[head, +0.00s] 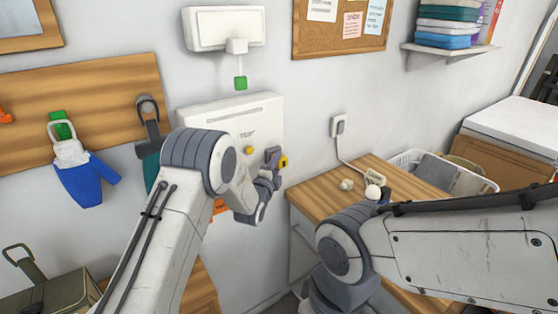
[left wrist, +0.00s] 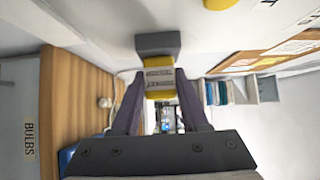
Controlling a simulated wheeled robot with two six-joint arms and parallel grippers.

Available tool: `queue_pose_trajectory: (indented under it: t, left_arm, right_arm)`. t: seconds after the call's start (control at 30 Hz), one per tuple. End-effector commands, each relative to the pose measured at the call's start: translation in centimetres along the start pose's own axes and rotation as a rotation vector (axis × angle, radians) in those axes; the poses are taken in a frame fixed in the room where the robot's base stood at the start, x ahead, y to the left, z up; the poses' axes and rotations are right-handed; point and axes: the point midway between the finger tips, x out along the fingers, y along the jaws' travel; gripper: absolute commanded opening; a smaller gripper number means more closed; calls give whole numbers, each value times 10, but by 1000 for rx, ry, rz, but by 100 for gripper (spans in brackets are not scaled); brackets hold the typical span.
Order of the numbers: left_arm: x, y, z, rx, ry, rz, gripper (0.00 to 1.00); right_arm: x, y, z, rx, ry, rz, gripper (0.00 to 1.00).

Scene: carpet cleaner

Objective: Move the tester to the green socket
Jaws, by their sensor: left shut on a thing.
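The tester (left wrist: 160,78), a small yellow block with a pale ribbed face, sits between the fingers of my left gripper (left wrist: 157,97), which is shut on it. In the left wrist view its far end meets a grey block (left wrist: 158,44) on the white panel; I cannot tell how firmly they join. In the head view the left gripper (head: 272,172) is at the panel's right side, with the tester's yellow (head: 283,161) showing beside it. A small green block (head: 240,82), likely the green socket, is above the panel, below a white box. My right gripper is out of view.
The white panel (head: 262,112) has a yellow round button (head: 248,149). My left arm hides its lower left part. A wooden-topped cabinet (head: 320,187) with white bulbs stands to the right.

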Motion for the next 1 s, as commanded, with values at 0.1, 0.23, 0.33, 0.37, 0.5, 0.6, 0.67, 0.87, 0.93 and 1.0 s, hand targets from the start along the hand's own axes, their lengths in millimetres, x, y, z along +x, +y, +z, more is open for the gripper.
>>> queue_pose_trajectory:
  t: [0.1,0.23,0.33,0.37,0.5,0.6,0.67,0.87,0.93,1.0]
  left_arm:
    - [-1,0,-2,0,1,-2,0]
    - [-2,-1,-4,0,1,-2,0]
    - [-3,-1,-5,0,1,-3,0]
    - [-3,-1,-5,0,1,-3,0]
    - [-5,-1,-7,0,1,-2,0]
    - [-6,-1,-8,0,1,-2,0]
    - [-6,-1,-9,0,1,-2,0]
    - [-7,-1,-10,0,1,-2,0]
    - [-8,-1,-12,0,1,-2,0]
    - [-10,0,-14,0,1,-2,0]
  right_arm:
    - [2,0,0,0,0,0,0]
    - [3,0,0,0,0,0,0]
    - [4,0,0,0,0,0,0]
    - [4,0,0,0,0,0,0]
    - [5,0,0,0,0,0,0]
    - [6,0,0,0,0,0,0]
    - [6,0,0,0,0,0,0]
    - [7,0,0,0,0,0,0]
    - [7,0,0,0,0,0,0]
    - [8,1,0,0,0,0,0]
